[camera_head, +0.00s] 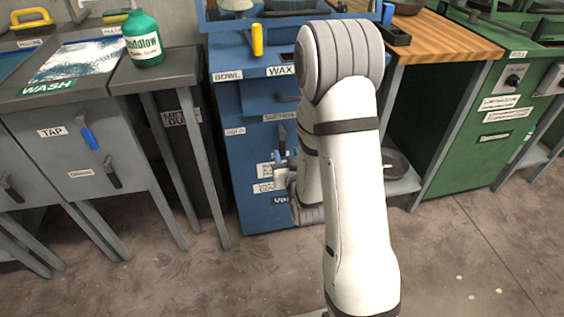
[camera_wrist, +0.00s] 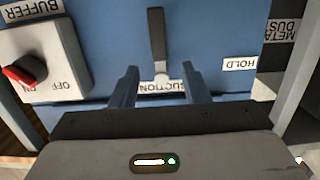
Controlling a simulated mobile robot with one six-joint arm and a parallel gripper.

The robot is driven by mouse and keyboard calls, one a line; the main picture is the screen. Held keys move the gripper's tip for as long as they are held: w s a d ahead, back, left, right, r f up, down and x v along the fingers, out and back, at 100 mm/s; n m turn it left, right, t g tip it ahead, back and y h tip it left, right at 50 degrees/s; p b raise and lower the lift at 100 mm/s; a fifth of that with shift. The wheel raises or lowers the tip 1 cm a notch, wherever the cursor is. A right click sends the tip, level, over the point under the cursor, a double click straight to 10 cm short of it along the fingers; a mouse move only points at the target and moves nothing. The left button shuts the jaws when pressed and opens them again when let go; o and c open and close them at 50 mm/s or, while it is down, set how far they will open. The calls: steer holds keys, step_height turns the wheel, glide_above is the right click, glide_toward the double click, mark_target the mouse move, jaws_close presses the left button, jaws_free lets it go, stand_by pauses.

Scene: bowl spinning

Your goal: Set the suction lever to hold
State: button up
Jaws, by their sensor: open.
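The suction lever (camera_wrist: 157,40) is a dark handle on a blue panel, seen upside down in the wrist view. It runs nearly straight up the picture from a pale pivot, above the part-hidden SUCTION label (camera_wrist: 162,87). The HOLD label (camera_wrist: 240,63) is to its right. My gripper (camera_wrist: 160,69) is open, with one finger on either side of the lever's pivot end. I cannot tell whether a finger touches it. In the head view the SUCTION label (camera_head: 281,117) shows on the blue cabinet; my arm hides part of the panel.
A BUFFER switch box (camera_wrist: 40,68) with a red knob stands out left of the lever. A METAL DUST bin (camera_head: 180,117) is beside the blue cabinet (camera_head: 240,160). A grey wash bench (camera_head: 60,130) is left, a green cabinet (camera_head: 478,130) right.

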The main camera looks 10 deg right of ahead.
mark_target(283, 148)
steer(key=shift+t, duration=0.6)
steer(key=w+f+b, duration=0.1)
steer(key=w, duration=0.1)
steer(key=w+b, duration=0.1)
steer(key=w, duration=0.1)
steer(key=w+f+b, duration=0.1)
steer(key=w, duration=0.2)
steer(key=shift+w+f, duration=0.1)
steer(key=shift+f, duration=0.2)
steer(key=shift+c, duration=0.3)
jaws_close()
